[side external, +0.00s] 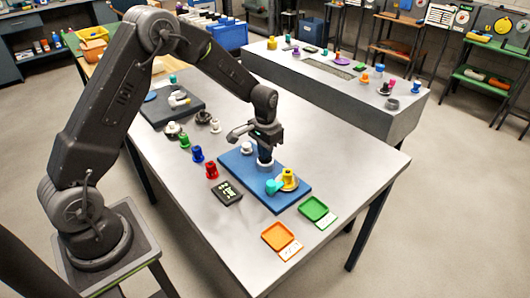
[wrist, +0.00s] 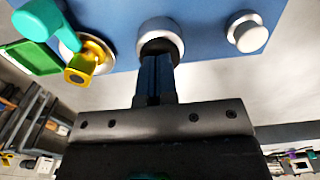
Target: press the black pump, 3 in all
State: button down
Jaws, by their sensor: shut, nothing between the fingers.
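The blue board (side external: 232,163) lies on the grey table and carries several fittings. In the wrist view, a grey ring (wrist: 178,33) sits mid-board with a dark centre, which I take to be the black pump (wrist: 158,47); my fingers hide most of it. My gripper (side external: 264,156) points down over this ring, and its shut fingers (wrist: 155,60) overlap the dark centre. I cannot tell whether the fingertips touch the pump or how far down it is. Nothing shows between the fingers.
On the board, a white knob (side external: 246,147) stands to one side, and a yellow fitting (side external: 289,178) with a teal part (side external: 273,186) to the other. A black display box (side external: 227,193), green tray (side external: 315,208) and orange tray (side external: 277,236) lie nearby. Red (side external: 211,170) and blue (side external: 197,154) pieces stand left.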

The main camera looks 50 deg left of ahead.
jog(key=shift+r, duration=1.35)
jog(key=shift+f, duration=1.45)
jog(key=shift+r, duration=1.45)
notch_tip(320, 180, up, 6)
